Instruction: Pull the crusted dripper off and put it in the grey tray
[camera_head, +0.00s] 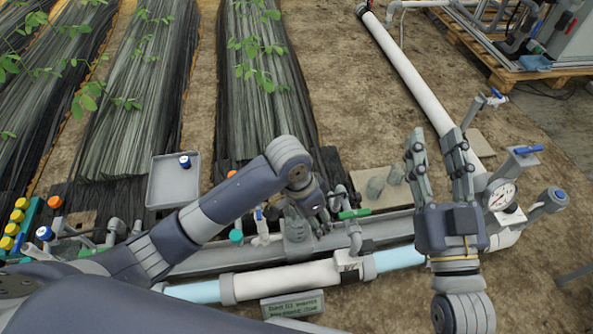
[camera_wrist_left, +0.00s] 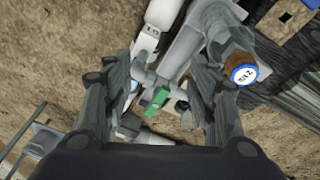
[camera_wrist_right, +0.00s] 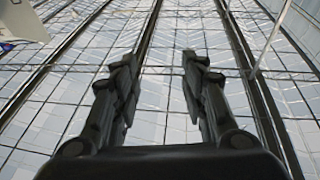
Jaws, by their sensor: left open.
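The grey tray (camera_head: 160,190) lies on the ground left of centre in the head view, with a small blue-capped piece (camera_head: 185,161) inside. My left gripper (camera_head: 322,208) is over the pipework, partly hidden by its own arm. In the left wrist view its fingers (camera_wrist_left: 160,95) are apart and empty, with a green valve handle (camera_wrist_left: 157,100) beyond them. A brown-sided dripper with a labelled blue cap (camera_wrist_left: 243,75) stands right of the fingers, apart from them; I cannot match it surely in the head view. My right gripper (camera_head: 440,160) is open, empty and raised.
A grey pipe run (camera_head: 200,262) with valves crosses the front, with a pressure gauge (camera_head: 502,196) at right. A rack of yellow-topped pieces (camera_head: 14,229) is at far left. Black-covered plant beds (camera_head: 265,110) lie behind.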

